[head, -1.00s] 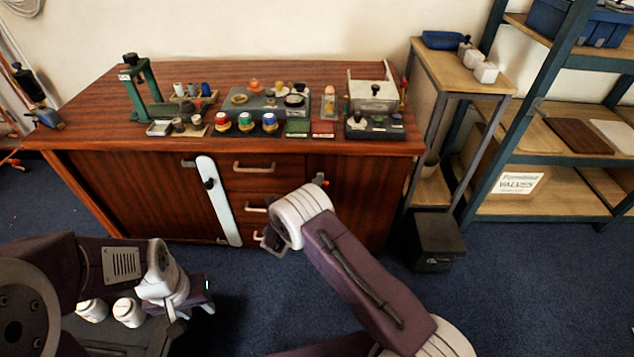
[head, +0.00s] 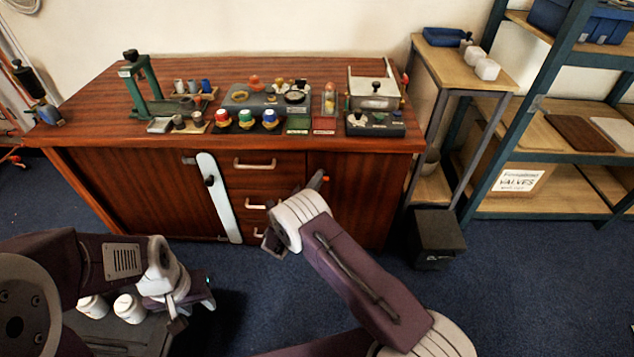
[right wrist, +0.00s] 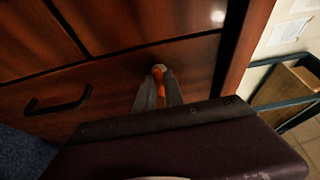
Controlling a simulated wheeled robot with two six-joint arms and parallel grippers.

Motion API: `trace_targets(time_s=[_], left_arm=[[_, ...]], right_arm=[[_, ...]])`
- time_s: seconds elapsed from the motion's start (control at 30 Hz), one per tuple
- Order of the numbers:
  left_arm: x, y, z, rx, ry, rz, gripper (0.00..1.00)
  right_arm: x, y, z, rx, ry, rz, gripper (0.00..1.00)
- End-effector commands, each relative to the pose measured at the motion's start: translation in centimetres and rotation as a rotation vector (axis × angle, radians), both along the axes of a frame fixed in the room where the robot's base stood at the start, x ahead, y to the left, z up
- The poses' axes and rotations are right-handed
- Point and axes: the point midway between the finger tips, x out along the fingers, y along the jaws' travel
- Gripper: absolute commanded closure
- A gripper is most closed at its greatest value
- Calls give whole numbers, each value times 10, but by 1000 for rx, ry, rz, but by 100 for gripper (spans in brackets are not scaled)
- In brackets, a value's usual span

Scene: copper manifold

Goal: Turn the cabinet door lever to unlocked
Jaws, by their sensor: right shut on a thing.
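The cabinet door lever (head: 316,179) is small and orange, on the right cabinet door (head: 352,205) near its upper left corner. In the head view it slants, and my right wrist partly covers it. In the right wrist view the orange lever (right wrist: 158,74) runs down from a round pale pivot between the two grey fingers of my right gripper (right wrist: 158,96), which is shut on it. My left gripper (head: 190,312) hangs low at the left, away from the cabinet and lever; its finger gap is not clear.
Drawers with pale handles (head: 255,165) lie left of the door. A pale bar (head: 218,198) stands across the left front. The cabinet top (head: 290,70) is crowded with fittings. A shelf (head: 520,205) and black bin (head: 437,240) stand right. Blue floor (head: 540,290) is open.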

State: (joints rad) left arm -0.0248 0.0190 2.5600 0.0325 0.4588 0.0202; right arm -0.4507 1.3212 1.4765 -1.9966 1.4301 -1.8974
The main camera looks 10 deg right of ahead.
Motion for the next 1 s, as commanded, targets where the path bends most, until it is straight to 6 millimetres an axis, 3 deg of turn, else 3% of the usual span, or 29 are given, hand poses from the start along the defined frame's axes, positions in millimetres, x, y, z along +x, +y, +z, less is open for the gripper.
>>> trace_targets(time_s=[0.03,0.07,0.13,0.47,0.8,1.0], left_arm=[[0,0,0,0,0,0,64],[0,0,0,0,0,0,64],[0,0,0,0,0,0,64],[0,0,2,0,0,0,64],[0,0,29,0,0,0,64],[0,0,32,0,0,0,64]], right_arm=[[0,1,0,-2,1,3,100],[0,1,0,-2,1,3,84],[0,1,0,-2,1,3,65],[-2,2,1,0,1,2,65],[-54,45,3,-2,1,7,65],[-70,57,0,-1,1,3,65]])
